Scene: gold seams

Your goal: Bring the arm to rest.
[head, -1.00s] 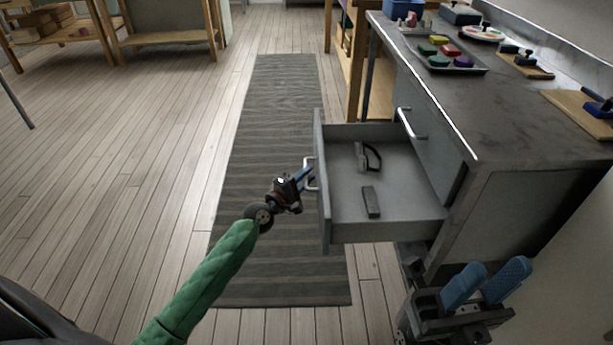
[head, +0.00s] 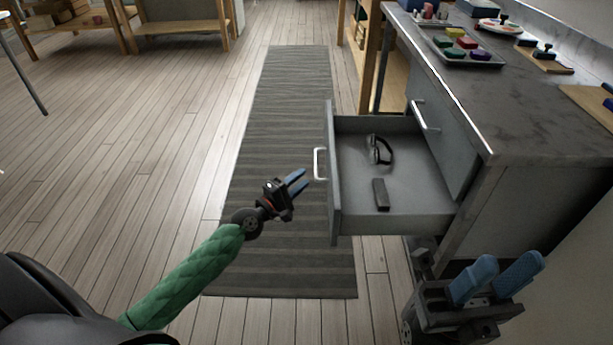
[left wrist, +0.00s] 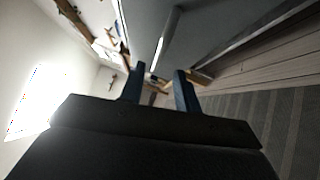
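My left gripper (head: 298,182) is open and empty, in front of the open drawer (head: 334,215). Its blue fingers are a little to the left of the silver drawer handle (head: 317,164) and apart from it. In the left wrist view, the two fingers (left wrist: 158,88) are spread, with the handle (left wrist: 166,38) beyond them. My right gripper (head: 497,279) is at the lower right, below the workbench, with its blue fingers apart and nothing between them.
Glasses (head: 383,150) and a dark block (head: 380,194) lie in the drawer. The workbench (head: 510,115) carries a tray (head: 437,50) of coloured blocks. A striped rug (head: 285,120) lies on the floor, and the floor to the left is clear.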

